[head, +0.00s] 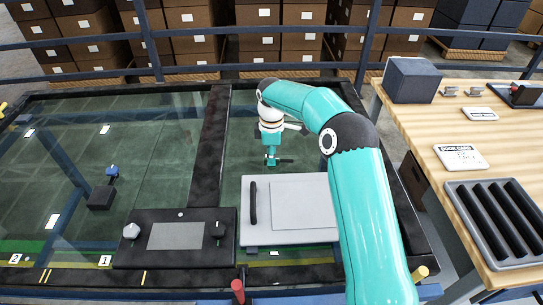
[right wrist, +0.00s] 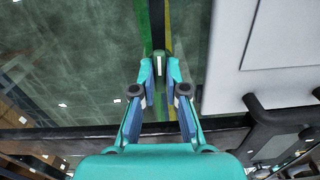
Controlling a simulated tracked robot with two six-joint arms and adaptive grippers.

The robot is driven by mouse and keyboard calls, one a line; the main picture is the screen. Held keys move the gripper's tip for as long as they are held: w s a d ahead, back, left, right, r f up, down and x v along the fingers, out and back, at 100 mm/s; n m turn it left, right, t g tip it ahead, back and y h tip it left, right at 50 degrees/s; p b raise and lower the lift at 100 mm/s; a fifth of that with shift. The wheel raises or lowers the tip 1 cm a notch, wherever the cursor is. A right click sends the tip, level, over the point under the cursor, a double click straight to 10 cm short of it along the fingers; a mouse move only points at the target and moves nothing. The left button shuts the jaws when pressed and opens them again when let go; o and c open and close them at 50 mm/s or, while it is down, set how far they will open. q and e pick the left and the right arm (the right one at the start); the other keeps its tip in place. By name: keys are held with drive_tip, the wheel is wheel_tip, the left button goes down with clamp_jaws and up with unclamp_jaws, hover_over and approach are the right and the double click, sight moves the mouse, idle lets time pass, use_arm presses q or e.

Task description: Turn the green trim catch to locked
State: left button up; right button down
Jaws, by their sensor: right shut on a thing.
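My right gripper (head: 271,160) is low over the glass, behind the pale hatch with the black handle. A short dark piece shows beside the fingertips in the head view. The catch's exact angle is hidden. My left gripper is not in view.
The pale hatch (head: 289,205) and a dark panel with a grey screen (head: 175,235) lie in front of the gripper. A black block with a blue knob (head: 101,198) sits at left. A wooden bench (head: 450,130) stands at right. Blue rails and boxes are behind.

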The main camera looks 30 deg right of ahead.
drive_tip(key=m+p, duration=0.1)
drive_tip(key=m, duration=0.2)
drive_tip(key=shift+r+m, duration=0.1)
drive_tip(key=shift+m, duration=0.3)
drive_tip(key=m, duration=0.4)
drive_tip(key=shift+p, duration=0.35)
drive_tip(key=m, duration=0.5)
drive_tip(key=shift+w+m, duration=0.1)
drive_tip(key=shift+m, duration=2.1)
drive_tip(key=c, duration=1.2)
unclamp_jaws()
wheel_tip(320, 180, up, 12)
